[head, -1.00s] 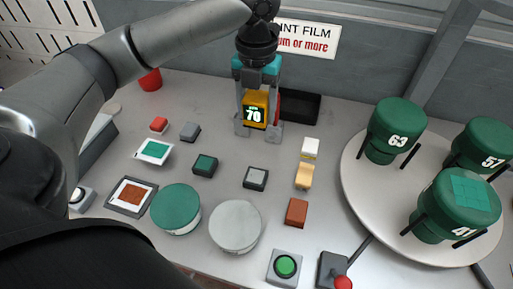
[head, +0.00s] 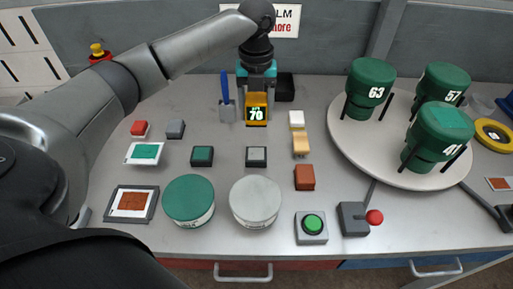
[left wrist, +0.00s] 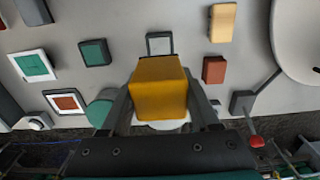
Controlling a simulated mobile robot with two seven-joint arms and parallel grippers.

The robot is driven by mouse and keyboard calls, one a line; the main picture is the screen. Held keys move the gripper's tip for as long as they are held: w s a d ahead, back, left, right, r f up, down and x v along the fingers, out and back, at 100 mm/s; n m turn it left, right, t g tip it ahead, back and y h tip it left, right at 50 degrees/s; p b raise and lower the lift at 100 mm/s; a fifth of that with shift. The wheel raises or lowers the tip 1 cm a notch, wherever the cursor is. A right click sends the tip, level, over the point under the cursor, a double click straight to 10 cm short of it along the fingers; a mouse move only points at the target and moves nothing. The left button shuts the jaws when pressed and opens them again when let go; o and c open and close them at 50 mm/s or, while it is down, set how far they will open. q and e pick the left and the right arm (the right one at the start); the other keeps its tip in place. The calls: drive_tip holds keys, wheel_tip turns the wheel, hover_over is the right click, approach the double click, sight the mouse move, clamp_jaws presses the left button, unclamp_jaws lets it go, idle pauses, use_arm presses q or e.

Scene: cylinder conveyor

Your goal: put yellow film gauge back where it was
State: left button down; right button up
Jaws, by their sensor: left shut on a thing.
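The yellow film gauge (head: 256,114) has a dark display reading 70 in the head view. My left gripper (head: 257,106) is shut on it, with a finger on each side, near the back of the grey table. In the left wrist view the gauge (left wrist: 159,88) shows as a yellow block between the two fingers (left wrist: 160,100). I cannot tell whether its underside touches the table. My right gripper is not in view.
A black tray (head: 285,88) and a blue-handled tool (head: 226,98) flank the gripper. Small blocks, including a tan one (head: 300,144), stand in front. Two round tins and a green button (head: 313,224) are nearer. A white turntable (head: 345,137) with green canisters is right.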

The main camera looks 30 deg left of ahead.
use_arm(q)
hover_over(256, 153)
wheel_tip(256, 153, down, 6)
drive_tip(key=shift+d+f+b, duration=0.1)
drive_tip(key=shift+f+b, duration=0.25)
drive_tip(key=shift+b, duration=0.1)
wheel_tip(256, 153, down, 5)
drive_tip(key=shift+f+b, duration=0.1)
drive_tip(key=shift+b, duration=0.4)
drive_tip(key=shift+s+f, duration=0.1)
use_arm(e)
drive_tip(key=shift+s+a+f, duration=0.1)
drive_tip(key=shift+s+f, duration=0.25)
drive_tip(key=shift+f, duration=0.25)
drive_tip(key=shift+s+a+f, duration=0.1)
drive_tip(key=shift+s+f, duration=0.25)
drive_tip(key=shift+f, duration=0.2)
use_arm(q)
drive_tip(key=shift+f, duration=0.1)
drive_tip(key=shift+c, duration=0.6)
unclamp_jaws()
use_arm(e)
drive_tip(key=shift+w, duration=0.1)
